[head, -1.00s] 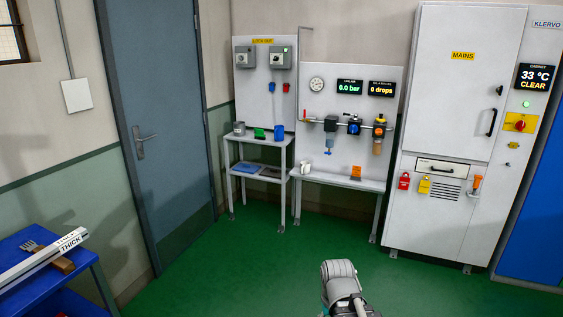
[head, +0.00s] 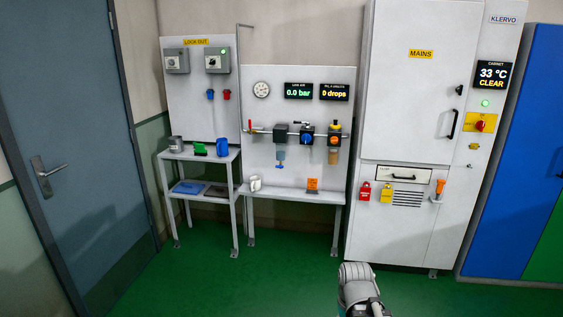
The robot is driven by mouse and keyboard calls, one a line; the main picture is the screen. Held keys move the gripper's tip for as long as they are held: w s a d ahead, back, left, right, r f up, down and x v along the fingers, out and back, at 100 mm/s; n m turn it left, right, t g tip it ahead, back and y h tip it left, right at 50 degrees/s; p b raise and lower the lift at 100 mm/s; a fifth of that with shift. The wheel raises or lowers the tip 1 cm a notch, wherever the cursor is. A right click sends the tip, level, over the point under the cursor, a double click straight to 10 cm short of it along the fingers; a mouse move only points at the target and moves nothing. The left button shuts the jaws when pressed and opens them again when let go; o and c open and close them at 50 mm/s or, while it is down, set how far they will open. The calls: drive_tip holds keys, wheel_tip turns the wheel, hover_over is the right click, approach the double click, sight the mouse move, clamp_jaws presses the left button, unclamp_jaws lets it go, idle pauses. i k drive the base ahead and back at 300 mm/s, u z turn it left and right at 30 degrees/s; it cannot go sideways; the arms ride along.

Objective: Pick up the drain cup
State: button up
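A small white cup (head: 255,183), which looks like the drain cup, stands at the left end of the narrow grey shelf (head: 285,195) under the air panel. It is small in the head view, and its handle and inside are hard to make out. A grey mug-like container (head: 176,144) stands on the bench to the left, so I cannot be fully sure which is the drain cup. A grey part of my arm shows at the bottom edge, well short of the shelf. My gripper is not visible.
A green item and a blue item (head: 222,147) share the left bench. The white cabinet (head: 410,240) stands right. The green floor (head: 260,285) ahead is clear.

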sight(254, 185)
drive_tip(key=z, duration=0.2)
drive_tip(key=i, duration=2.25)
drive_tip(key=u, duration=0.65)
drive_tip(key=i, duration=1.35)
drive_tip(key=u, duration=0.45)
